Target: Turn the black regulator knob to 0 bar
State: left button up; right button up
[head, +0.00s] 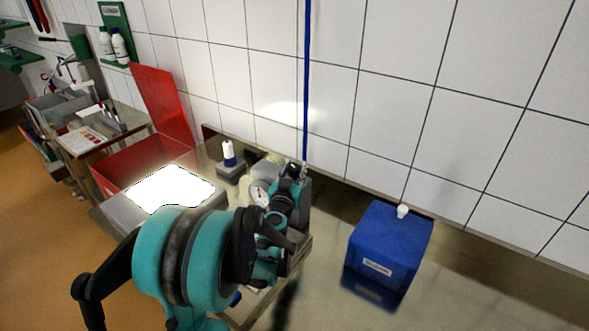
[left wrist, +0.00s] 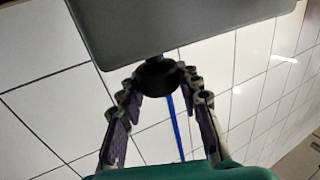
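The black regulator knob (left wrist: 157,76) shows in the left wrist view as a dark round shape below a grey plate. My left gripper (left wrist: 162,82) has its two fingers on either side of the knob, with the tips beside its edges. I see no clear gap there, but cannot tell whether the fingers press on it. In the head view my left gripper (head: 276,232) is at the regulator (head: 291,192), and my arm hides part of it. A round white pressure gauge (head: 259,193) faces out beside the regulator; its needle is too small to read. My right gripper is out of view.
A blue box (head: 390,245) with a white cap stands on the steel table (head: 465,290) to the right. A blue hose (head: 306,80) runs up the tiled wall. A red open box (head: 125,160) and a bright white panel (head: 170,190) lie left. The front right tabletop is clear.

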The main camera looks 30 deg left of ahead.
pick_arm(q)
jog(key=shift+w+n+y, duration=0.1)
jog(key=shift+n+y, duration=0.2)
jog(key=shift+y, duration=0.1)
jog(key=shift+d+g+y, duration=0.1)
jog(key=shift+g+y, duration=0.2)
jog(key=n+g+y+b, duration=0.1)
jog(key=n+g+y, duration=0.1)
jog(key=n+y, duration=0.1)
jog(key=shift+n+g+y, duration=0.3)
jog(key=shift+y, duration=0.4)
jog(key=n+g+y, duration=0.5)
jog(key=g, duration=0.1)
jog(key=shift+g, duration=0.3)
jog(key=n+g, duration=0.2)
jog(key=g, duration=0.1)
jog(key=n+g+y, duration=0.1)
jog(key=n+g, duration=0.1)
jog(key=g, duration=0.1)
jog(key=shift+n+g+y, duration=0.3)
jog(key=shift+n+g, duration=0.1)
jog(key=shift+n+g+h+p, duration=0.2)
jog(key=shift+n+g+p, duration=0.15)
jog(key=shift+n+g, duration=0.85)
jog(key=shift+n+g+h+p, duration=0.3)
jog(key=shift+n+g, duration=0.4)
jog(key=shift+g, duration=1)
jog(key=shift+f+g, duration=0.1)
jog(key=shift+g, duration=0.2)
jog(key=o, duration=1.2)
